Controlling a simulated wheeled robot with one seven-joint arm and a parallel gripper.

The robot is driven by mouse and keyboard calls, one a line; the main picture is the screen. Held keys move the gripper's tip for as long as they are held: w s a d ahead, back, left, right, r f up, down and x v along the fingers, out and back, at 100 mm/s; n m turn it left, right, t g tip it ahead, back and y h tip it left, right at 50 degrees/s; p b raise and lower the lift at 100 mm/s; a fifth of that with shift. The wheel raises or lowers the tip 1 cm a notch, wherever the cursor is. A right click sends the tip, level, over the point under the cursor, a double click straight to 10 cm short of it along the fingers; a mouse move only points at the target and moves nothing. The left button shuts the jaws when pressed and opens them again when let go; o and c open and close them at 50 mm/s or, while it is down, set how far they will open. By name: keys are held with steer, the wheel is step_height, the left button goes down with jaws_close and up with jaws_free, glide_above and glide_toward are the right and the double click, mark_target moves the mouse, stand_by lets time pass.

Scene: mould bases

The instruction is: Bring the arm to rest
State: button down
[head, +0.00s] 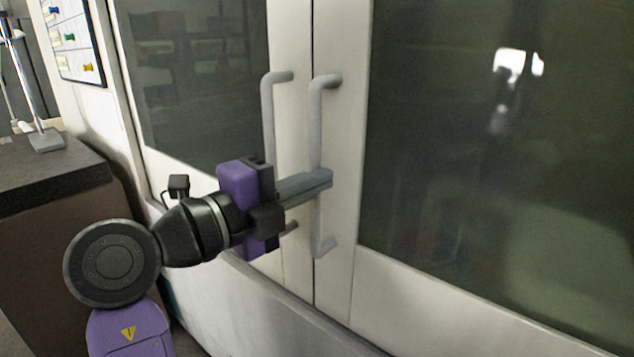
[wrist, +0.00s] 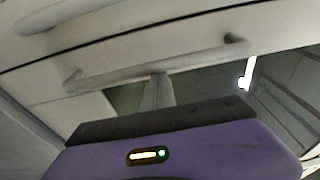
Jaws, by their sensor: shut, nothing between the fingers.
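My gripper (head: 328,178) is shut at the end of my outstretched arm, with nothing seen between its fingers. In the head view its fingertips overlap the lower half of the right door handle (head: 323,130). Whether they touch the handle I cannot tell. The left door handle (head: 267,110) stands just to the left, its lower part partly hidden by my gripper. In the wrist view my shut fingers (wrist: 160,80) point at a grey bar handle (wrist: 190,63) on the cabinet front.
A white cabinet with two glazed doors, left (head: 200,90) and right (head: 480,190), fills the view; both look shut. A dark-topped counter (head: 50,165) with a metal stand (head: 45,138) is at the left.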

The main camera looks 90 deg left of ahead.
steer(key=b+v, duration=0.1)
steer(key=v, duration=0.6)
steer(key=shift+s+d, duration=0.2)
steer(key=shift+s, duration=0.05)
